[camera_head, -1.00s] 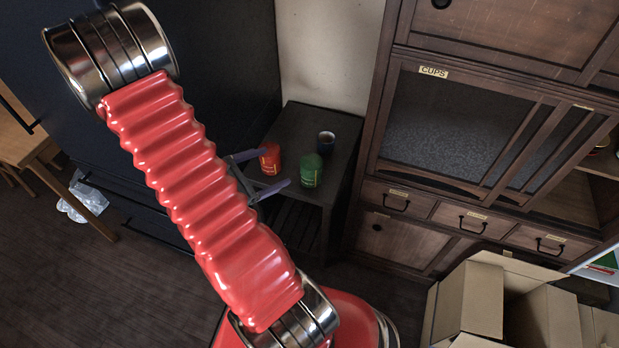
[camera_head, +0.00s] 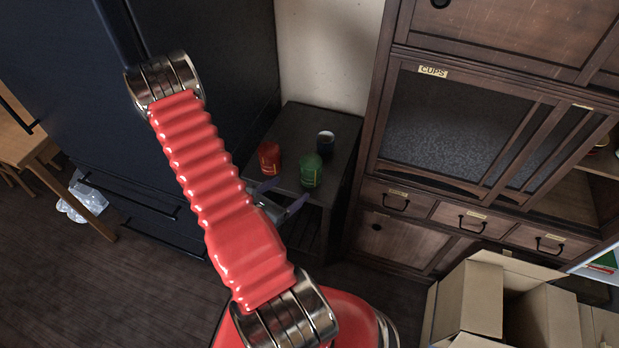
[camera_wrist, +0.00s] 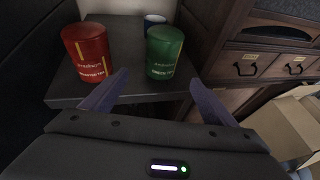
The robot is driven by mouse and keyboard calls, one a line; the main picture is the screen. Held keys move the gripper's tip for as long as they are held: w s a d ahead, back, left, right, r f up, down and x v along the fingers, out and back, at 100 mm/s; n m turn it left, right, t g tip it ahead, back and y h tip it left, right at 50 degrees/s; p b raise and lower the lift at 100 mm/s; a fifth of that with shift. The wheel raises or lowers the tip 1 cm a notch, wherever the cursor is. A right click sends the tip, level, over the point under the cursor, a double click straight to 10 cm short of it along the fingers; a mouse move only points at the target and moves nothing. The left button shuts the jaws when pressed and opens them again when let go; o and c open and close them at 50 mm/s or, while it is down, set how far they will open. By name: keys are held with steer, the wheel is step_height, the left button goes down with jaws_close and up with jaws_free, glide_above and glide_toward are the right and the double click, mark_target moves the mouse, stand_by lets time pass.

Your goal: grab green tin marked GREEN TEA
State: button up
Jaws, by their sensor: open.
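The green tin (camera_head: 311,170) stands upright on a small dark table, at its front right. In the wrist view the green tin (camera_wrist: 164,52) has a label that reads as GREEN TEA. My gripper (camera_head: 282,194) is open and empty, in front of the table's edge and below the tins. In the wrist view my gripper (camera_wrist: 160,84) has its two fingers spread, with the green tin beyond them and between their directions, apart from both.
A red tin (camera_head: 269,157) stands left of the green one, and a dark cup (camera_head: 325,142) stands behind. The dark table (camera_head: 300,120) sits between a dark fridge (camera_head: 215,60) and a wooden cabinet (camera_head: 400,235). Open cardboard boxes (camera_head: 470,300) are at the lower right.

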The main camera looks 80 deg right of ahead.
mark_target(305, 179)
steer(key=shift+x, duration=4.3)
steer(key=shift+d, duration=0.1)
steer(key=shift+x, duration=2.55)
steer(key=shift+s, duration=0.15)
steer(key=shift+c, duration=0.3)
steer(key=c, duration=1.1)
steer(key=shift+r, duration=0.1)
steer(key=shift+c, duration=0.2)
